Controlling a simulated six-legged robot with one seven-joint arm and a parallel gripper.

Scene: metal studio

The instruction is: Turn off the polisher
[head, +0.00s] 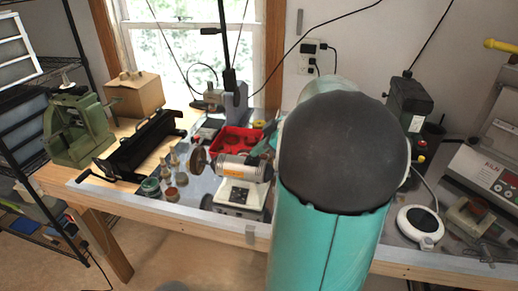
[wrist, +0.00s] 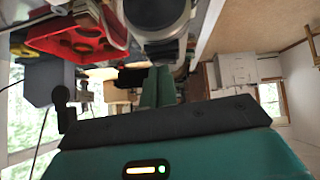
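The polisher (head: 240,167) is a small silver motor with an orange label, lying sideways on a white base (head: 240,195) at the bench's front middle. A round brown wheel (head: 198,160) sits at its left end. I cannot make out its switch. My teal arm with a black rounded cap rises just right of it and hides the bench behind. A teal piece shows by the motor's right end. In the wrist view, two teal bars close together, seemingly my gripper's fingers (wrist: 158,88), point toward a dark, white-rimmed round shape above. Whether they are open is unclear.
A red tray (head: 237,139) stands behind the polisher. Small jars (head: 170,180) stand to its left, beside a black tool (head: 140,143) and a green press (head: 75,125). A round white device (head: 420,225) with a cable lies at right. The floor in front is clear.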

